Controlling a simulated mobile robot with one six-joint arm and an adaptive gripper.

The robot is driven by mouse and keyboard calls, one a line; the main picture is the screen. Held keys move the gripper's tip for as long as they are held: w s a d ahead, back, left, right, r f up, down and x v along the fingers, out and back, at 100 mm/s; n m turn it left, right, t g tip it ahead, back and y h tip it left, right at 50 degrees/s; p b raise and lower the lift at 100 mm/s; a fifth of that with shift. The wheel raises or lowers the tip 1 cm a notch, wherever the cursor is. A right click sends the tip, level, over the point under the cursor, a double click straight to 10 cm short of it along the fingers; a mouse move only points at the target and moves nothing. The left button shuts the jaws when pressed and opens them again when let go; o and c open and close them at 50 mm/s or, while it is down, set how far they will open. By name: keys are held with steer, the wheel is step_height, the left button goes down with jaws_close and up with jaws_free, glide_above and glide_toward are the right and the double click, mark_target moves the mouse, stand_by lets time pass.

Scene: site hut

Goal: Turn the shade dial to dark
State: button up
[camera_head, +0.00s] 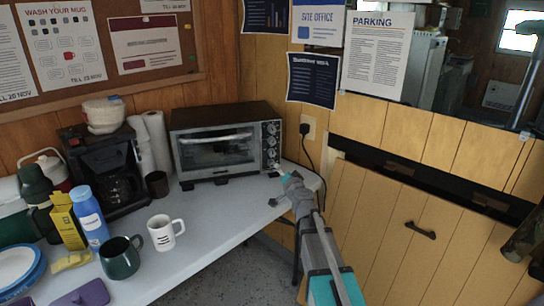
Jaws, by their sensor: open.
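A toaster oven (222,145) stands on the table against the wooden wall, its glass door shut. Several small round dials (271,141) run in a column down the right side of its front. Their labels and pointer marks are too small to read, so I cannot tell which is the shade dial or how it is set. My gripper (277,174) is open at the end of my arm, just in front of and below the lowest dial. I cannot tell if it touches the oven.
A coffee maker (103,168), paper rolls (157,140) and a dark cup (157,184) stand left of the oven. A white mug (165,232), a green mug (121,257) and a blue bottle (89,215) are nearer. The table (225,215) is clear in front of the oven.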

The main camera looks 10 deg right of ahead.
mark_target(273, 154)
steer(key=w, duration=0.4)
steer(key=w+a, duration=0.1)
steer(key=w, duration=0.8)
steer(key=shift+w+a, duration=0.35)
